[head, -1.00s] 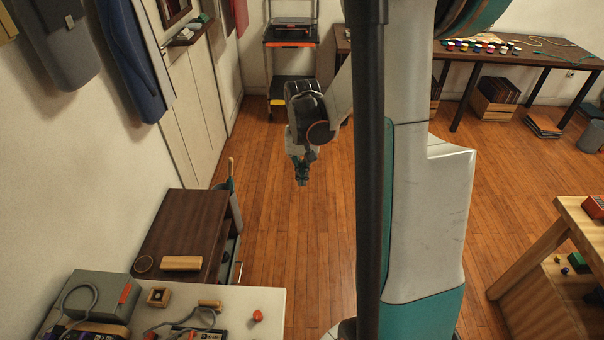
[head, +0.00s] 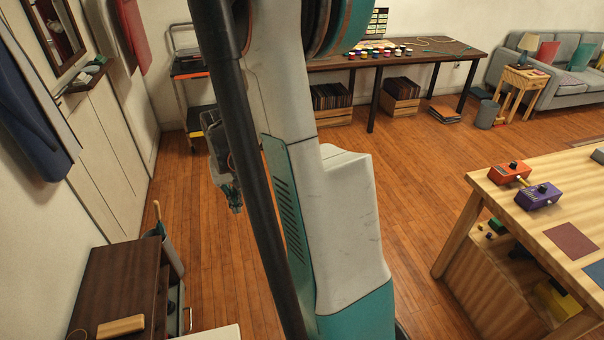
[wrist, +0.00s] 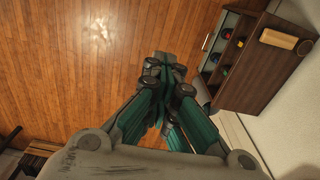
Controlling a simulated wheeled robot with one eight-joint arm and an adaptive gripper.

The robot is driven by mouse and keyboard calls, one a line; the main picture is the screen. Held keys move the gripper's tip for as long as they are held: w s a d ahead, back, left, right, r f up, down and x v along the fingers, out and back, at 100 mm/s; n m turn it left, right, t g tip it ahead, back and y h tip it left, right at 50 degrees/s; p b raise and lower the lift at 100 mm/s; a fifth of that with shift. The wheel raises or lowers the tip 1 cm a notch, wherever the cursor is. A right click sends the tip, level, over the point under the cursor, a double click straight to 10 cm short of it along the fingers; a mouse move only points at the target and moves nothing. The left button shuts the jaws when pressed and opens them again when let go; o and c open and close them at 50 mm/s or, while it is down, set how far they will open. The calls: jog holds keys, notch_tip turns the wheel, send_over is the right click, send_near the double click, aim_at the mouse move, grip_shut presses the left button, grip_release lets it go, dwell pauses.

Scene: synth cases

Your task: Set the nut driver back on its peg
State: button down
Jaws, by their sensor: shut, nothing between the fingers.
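I cannot make out the nut driver or its peg in any view. My gripper (head: 236,208) hangs over open floor in the head view, left of my arm column and partly hidden by it. In the wrist view my gripper (wrist: 166,62) has its fingers together with nothing between them, pointing at the wooden floor.
A dark cabinet (head: 112,278) stands at lower left; a wooden block (head: 120,327) lies on it. A wooden workbench (head: 478,203) at right carries orange (head: 508,173) and purple (head: 538,196) boxes. A long table (head: 440,52) and trolley (head: 196,70) stand behind. Floor between is clear.

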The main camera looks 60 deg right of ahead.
jog(key=shift+s+d, duration=0.1)
jog(key=shift+d, duration=0.15)
jog(key=shift+s+d, duration=0.15)
jog(key=shift+d, duration=0.15)
jog(key=shift+s+d, duration=0.1)
jog(key=shift+d, duration=0.2)
jog(key=shift+s+d, duration=0.15)
jog(key=shift+d, duration=0.2)
jog(key=shift+s+d+m, duration=0.3)
jog(key=shift+d, duration=0.3)
jog(key=shift+s+d, duration=0.15)
jog(key=shift+d, duration=0.15)
jog(key=shift+s+d, duration=0.1)
jog(key=shift+d, duration=0.2)
jog(key=shift+s+d, duration=0.15)
jog(key=shift+d, duration=0.2)
jog(key=shift+s+d+m, duration=0.15)
jog(key=shift+s+d, duration=0.15)
jog(key=shift+d, duration=0.3)
jog(key=shift+s+d+m, duration=0.15)
jog(key=shift+s+d, duration=0.1)
jog(key=shift+d, duration=0.35)
